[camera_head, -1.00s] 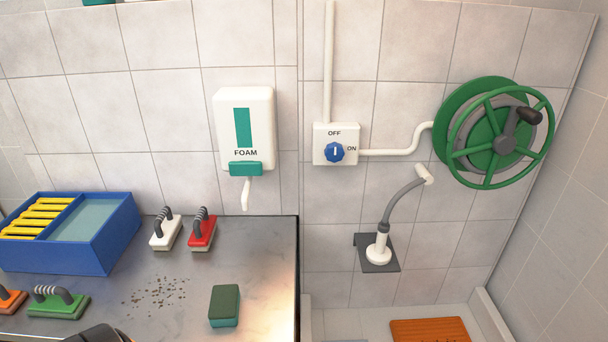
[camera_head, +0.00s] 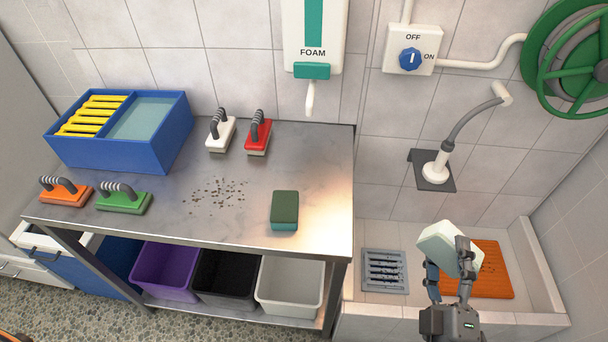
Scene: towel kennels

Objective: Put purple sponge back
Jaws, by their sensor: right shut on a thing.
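No purple sponge shows in the head view. My right gripper (camera_head: 449,262) is at the lower right, above the raised basin, with its fingers shut on a pale off-white block (camera_head: 440,241). The block is held tilted, and the fingers cover part of it. I cannot tell whether it is a sponge. A sponge with a dark green top and teal base (camera_head: 284,210) lies on the metal table (camera_head: 328,180), near its right end. A purple bin (camera_head: 166,271) stands on the shelf under the table. My left gripper is not in view.
A blue box (camera_head: 78,153) with yellow slats stands at the table's back left. White (camera_head: 220,135), red (camera_head: 258,133), orange (camera_head: 66,193) and green (camera_head: 124,202) brushes rest around dark specks (camera_head: 217,195). The basin holds a drain grate (camera_head: 384,270) and orange mat (camera_head: 500,270).

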